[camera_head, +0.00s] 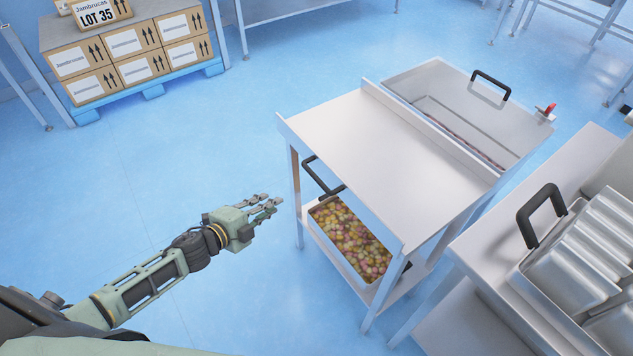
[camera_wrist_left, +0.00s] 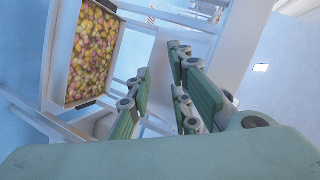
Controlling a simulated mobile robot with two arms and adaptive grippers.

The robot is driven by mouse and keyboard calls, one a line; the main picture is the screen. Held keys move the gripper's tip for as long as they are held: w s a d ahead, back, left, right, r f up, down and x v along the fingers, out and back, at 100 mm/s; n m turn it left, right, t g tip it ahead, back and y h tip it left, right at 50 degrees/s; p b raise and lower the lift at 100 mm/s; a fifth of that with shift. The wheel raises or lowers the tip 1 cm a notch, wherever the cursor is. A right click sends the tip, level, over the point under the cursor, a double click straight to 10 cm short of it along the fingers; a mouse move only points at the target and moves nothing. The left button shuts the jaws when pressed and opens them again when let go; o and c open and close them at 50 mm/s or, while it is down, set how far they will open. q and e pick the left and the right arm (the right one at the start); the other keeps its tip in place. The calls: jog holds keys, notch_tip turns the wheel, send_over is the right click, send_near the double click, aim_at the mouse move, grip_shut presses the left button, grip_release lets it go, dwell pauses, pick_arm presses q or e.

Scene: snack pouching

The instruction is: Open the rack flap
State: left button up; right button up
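A white metal rack (camera_head: 345,125) stands right of centre in the head view. At its far end is a metal bin (camera_head: 425,80) with a black handle (camera_head: 491,84) and a small red-tipped part (camera_head: 549,109) at its right corner. I cannot tell which part is the flap. On the lower shelf sits a tray of colourful snacks (camera_head: 350,240) with a black handle (camera_head: 322,177); the snacks also show in the left wrist view (camera_wrist_left: 92,50). My left gripper (camera_head: 272,205) is open and empty, left of the rack and apart from it. My right gripper is out of view.
A second metal table (camera_head: 465,255) at the right holds metal trays (camera_head: 580,255) with a black handle (camera_head: 541,215). Cardboard boxes (camera_head: 128,45) on a blue pallet stand at the back left. Blue floor (camera_head: 190,150) is clear left of the rack.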

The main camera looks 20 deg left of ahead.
aim_at(316, 177)
pick_arm(q)
jog(key=d+r+m+h, duration=0.5)
jog(key=d+r+m, duration=0.25)
jog(key=r, duration=0.45)
jog(key=shift+g, duration=0.3)
jog(key=x, duration=0.7)
jog(key=shift+d+f, duration=0.2)
jog(key=shift+d, duration=0.05)
grip_shut()
